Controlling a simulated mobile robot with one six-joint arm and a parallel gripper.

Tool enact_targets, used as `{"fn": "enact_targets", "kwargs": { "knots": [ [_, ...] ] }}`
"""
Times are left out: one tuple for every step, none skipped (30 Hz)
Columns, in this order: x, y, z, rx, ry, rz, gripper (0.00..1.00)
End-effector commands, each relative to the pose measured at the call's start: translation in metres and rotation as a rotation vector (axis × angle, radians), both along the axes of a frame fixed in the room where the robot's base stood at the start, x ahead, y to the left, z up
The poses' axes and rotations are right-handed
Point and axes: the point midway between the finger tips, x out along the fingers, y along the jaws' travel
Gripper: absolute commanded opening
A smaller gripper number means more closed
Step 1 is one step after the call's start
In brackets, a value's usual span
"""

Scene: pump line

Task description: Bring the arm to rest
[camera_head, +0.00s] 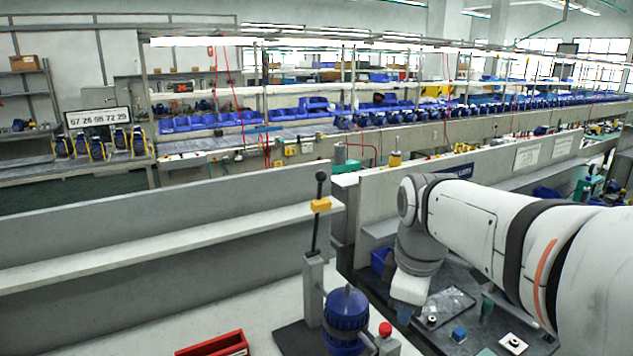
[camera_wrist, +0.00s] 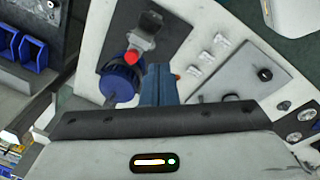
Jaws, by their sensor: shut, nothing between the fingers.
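My arm reaches in from the right edge of the head view, with the wrist bent downward. A blue pump (camera_head: 346,308) stands on the bench next to a lever press (camera_head: 313,285), to the left of my gripper. The blue pump (camera_wrist: 118,83) also shows in the wrist view, left of the fingers and apparently apart from them.
A red tray (camera_head: 228,345) lies on the near bench. A red-topped post (camera_head: 385,330) stands between pump and gripper. A grey partition (camera_head: 130,245) with a shelf runs left. Small parts (camera_head: 458,334) lie on the dark surface at right. A panel with gauges (camera_wrist: 290,118) shows in the wrist view.

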Motion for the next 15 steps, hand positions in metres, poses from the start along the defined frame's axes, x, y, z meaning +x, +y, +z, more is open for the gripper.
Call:
{"fn": "enact_targets", "kwargs": {
  "knots": [
    [-0.013, 0.000, -0.007, 0.017, -0.018, -0.112, 0.00],
    [-0.020, 0.000, -0.011, 0.028, -0.027, -0.184, 0.00],
    [-0.028, 0.000, -0.017, 0.044, -0.039, -0.280, 0.00],
    [-0.035, 0.000, -0.021, 0.058, -0.050, -0.352, 0.00],
    [-0.041, 0.000, -0.026, 0.072, -0.058, -0.424, 0.00],
    [-0.050, -0.001, -0.032, 0.091, -0.070, -0.517, 0.00],
    [-0.055, -0.001, -0.037, 0.106, -0.080, -0.585, 0.00],
    [-0.061, -0.001, -0.042, 0.119, -0.087, -0.650, 0.00],
    [-0.068, -0.001, -0.047, 0.139, -0.097, -0.730, 0.00],
    [-0.073, -0.001, -0.052, 0.153, -0.103, -0.786, 0.00],
    [-0.077, -0.001, -0.055, 0.166, -0.109, -0.837, 0.00],
    [-0.082, -0.001, -0.060, 0.181, -0.116, -0.898, 0.00],
    [-0.085, -0.001, -0.063, 0.191, -0.120, -0.936, 0.00],
    [-0.088, -0.001, -0.065, 0.201, -0.124, -0.970, 0.00],
    [-0.091, -0.001, -0.068, 0.210, -0.126, -1.009, 0.00]
  ]
}}
